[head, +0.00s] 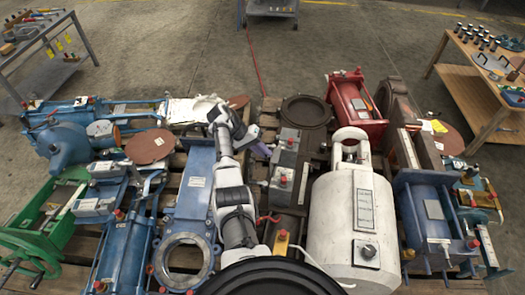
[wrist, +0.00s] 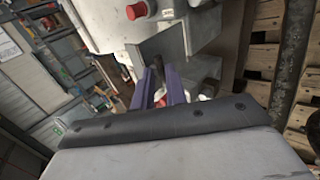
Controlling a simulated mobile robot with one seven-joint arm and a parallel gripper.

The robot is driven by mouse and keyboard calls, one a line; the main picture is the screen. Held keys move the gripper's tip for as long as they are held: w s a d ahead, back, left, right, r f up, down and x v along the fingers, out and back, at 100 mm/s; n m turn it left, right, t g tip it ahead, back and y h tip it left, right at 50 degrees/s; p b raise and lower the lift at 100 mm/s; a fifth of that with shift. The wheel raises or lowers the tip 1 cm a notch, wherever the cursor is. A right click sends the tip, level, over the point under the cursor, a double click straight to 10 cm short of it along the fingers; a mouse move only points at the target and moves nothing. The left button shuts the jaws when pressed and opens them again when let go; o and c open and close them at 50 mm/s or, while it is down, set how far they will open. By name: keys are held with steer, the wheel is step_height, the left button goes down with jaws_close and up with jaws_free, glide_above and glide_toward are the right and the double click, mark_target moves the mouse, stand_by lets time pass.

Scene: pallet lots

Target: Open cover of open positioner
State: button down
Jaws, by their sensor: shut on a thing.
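A pale grey positioner housing (wrist: 112,25) with a red cap (wrist: 136,11) fills the upper middle of the wrist view. A flat grey cover-like plate (wrist: 166,45) stands out from it at an angle, with a gap beside it. The purple fingers of my gripper (wrist: 159,74) reach up to the plate's lower edge and are shut on a small dark part there. Most of that part is hidden between the fingers. In the head view my gripper (head: 262,151) is small and partly hidden by my arm, just left of grey boxes with red caps (head: 288,142).
A large white cylinder (head: 330,225) stands right of my arm, and a blue valve (head: 195,195) lies close on its left. A red actuator (head: 355,105) is behind. Pallet boards (wrist: 262,60) show at the right of the wrist view.

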steer(key=shift+s+d+f, duration=0.15)
steer(key=shift+d+f, duration=0.05)
steer(key=shift+f, duration=0.3)
steer(key=shift+s+d+f, duration=0.15)
steer(key=shift+f, duration=0.35)
steer(key=c, duration=1.5)
jaws_free()
steer(key=shift+w+f, duration=0.1)
steer(key=shift+f, duration=0.1)
steer(key=shift+c, duration=0.2)
steer(key=shift+a, duration=0.1)
steer(key=v, duration=1.4)
steer(key=shift+w+r+b, duration=0.3)
steer(key=shift+r+b, duration=0.05)
steer(key=shift+r, duration=0.2)
